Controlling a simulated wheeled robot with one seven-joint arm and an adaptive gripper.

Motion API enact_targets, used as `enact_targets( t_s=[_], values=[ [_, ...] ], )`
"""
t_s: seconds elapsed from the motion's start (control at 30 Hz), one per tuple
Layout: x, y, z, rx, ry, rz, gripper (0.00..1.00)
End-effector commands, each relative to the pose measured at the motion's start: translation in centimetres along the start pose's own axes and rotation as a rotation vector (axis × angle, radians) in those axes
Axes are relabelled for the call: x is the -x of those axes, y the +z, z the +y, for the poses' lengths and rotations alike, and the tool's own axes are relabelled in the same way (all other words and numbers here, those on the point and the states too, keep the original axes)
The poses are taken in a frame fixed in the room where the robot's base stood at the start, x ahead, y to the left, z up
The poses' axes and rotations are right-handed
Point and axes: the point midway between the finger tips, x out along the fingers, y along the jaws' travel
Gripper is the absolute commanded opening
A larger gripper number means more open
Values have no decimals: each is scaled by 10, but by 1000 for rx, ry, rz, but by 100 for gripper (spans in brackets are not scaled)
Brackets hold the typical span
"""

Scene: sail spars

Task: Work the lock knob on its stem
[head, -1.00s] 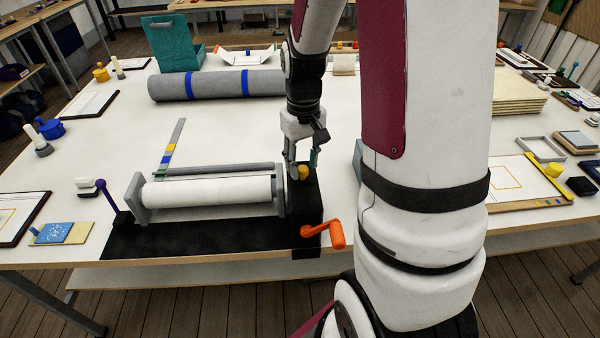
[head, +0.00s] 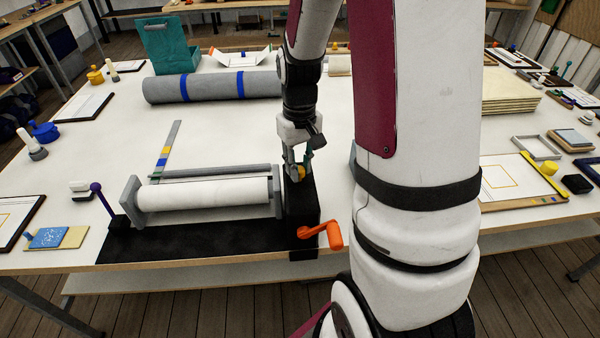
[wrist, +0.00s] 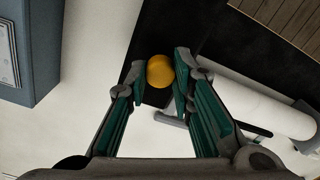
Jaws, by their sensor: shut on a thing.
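The lock knob is a round yellow ball (head: 301,171) on top of the black block (head: 303,200) at the right end of a roller stand. My gripper (head: 298,172) reaches down from above, its green-sided fingers around the knob. In the wrist view the yellow knob (wrist: 160,72) sits between the two fingertips (wrist: 159,70), and my gripper is shut on it. The stem under the knob is hidden.
A white roller (head: 205,194) lies left of the block. An orange crank (head: 322,235) sticks out at the block's front right, and a purple-knobbed lever (head: 102,200) stands at the left end. A grey roll with blue bands (head: 215,87) lies behind.

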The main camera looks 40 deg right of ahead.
Motion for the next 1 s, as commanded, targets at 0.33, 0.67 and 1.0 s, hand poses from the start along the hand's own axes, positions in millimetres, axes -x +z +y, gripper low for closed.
enact_targets(
  t_s=[0.33, 0.67, 1.0],
  values=[
    [7, 0, 0, 1, 0, 0, 0],
    [11, 0, 0, 1, 0, 1, 42],
    [12, 0, 0, 0, 0, 1, 45]
  ],
)
